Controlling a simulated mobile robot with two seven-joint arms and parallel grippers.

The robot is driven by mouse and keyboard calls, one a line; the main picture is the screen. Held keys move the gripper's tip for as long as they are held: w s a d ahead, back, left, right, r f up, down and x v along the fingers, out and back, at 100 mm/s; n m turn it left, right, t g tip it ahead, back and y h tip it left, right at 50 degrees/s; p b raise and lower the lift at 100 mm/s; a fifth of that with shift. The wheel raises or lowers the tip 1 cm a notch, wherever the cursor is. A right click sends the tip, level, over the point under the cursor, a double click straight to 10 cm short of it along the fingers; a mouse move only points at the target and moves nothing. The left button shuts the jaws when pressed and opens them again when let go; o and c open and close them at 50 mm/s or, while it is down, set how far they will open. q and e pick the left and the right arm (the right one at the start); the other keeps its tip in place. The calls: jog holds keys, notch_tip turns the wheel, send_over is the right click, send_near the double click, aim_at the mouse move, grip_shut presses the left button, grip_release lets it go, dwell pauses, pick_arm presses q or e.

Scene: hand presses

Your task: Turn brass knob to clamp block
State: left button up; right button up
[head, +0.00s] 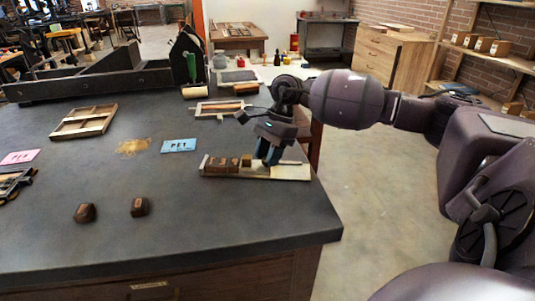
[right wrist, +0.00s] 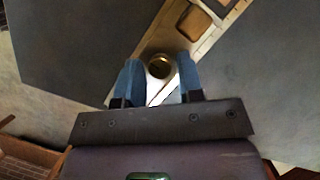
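A long wooden press (head: 290,172) lies near the table's right edge, with dark brown blocks (head: 222,164) in its left part. My right gripper (head: 268,152) points down over the press's right part. In the right wrist view, its blue fingers (right wrist: 160,72) stand on both sides of the round brass knob (right wrist: 159,66) and appear to touch it. In the head view the fingers hide the knob. My left gripper is not in view.
Two dark blocks (head: 140,207) lie at the table's front. A blue card (head: 179,146), a pink card (head: 20,157) and a wooden frame (head: 84,121) lie to the left. A dark toolbox (head: 100,79) stands at the back. The table's front middle is mostly clear.

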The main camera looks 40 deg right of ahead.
jog(key=c, duration=0.6)
grip_shut()
